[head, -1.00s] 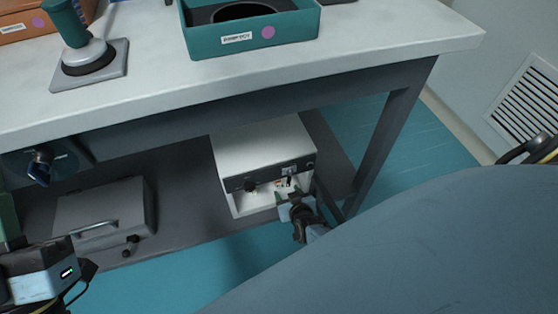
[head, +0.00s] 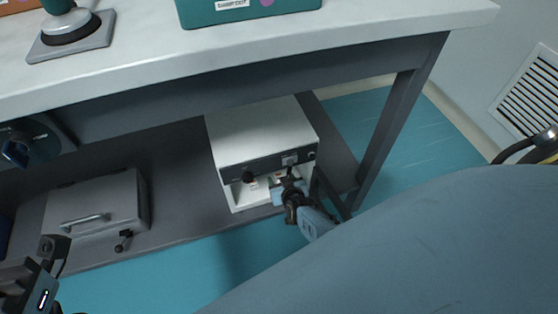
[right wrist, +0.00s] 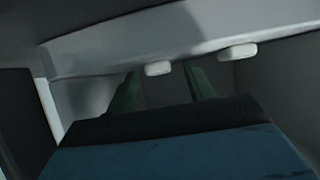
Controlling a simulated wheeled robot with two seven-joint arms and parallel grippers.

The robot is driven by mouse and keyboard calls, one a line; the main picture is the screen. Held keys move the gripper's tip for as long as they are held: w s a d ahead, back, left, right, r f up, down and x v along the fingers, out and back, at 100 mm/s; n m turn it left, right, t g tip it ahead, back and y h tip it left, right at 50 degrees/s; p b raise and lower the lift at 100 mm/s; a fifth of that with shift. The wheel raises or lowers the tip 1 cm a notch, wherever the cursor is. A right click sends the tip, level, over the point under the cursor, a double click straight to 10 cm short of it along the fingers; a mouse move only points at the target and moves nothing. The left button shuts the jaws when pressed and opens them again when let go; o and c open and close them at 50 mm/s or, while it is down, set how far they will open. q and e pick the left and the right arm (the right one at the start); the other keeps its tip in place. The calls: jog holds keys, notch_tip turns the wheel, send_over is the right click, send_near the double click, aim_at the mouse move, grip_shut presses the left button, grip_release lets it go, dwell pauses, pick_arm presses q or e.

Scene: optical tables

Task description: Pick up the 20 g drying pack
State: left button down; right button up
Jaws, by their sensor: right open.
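My right gripper (head: 283,184) reaches into the low open front of a white box-shaped unit (head: 262,135) on the shelf under the table. Its jaws are open, with nothing seen between them. A small pale item with a reddish mark (head: 253,184) shows in the opening, left of the gripper; I cannot tell whether it is the 20 g drying pack. In the right wrist view, two small pale rounded pieces (right wrist: 158,68) (right wrist: 238,51) show beyond the dark fingers (right wrist: 162,88); no label is readable. My left gripper (head: 48,258) is at the lower left, its jaws unclear.
The table (head: 250,55) overhangs the unit, and a table leg (head: 395,130) stands to its right. A grey case with a handle (head: 95,207) sits left on the shelf (head: 180,190). A green tray (head: 250,10) is on top. The teal floor in front is open.

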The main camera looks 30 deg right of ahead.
jog(key=shift+c, duration=0.3)
jog(key=c, duration=1)
jog(key=shift+r, duration=0.1)
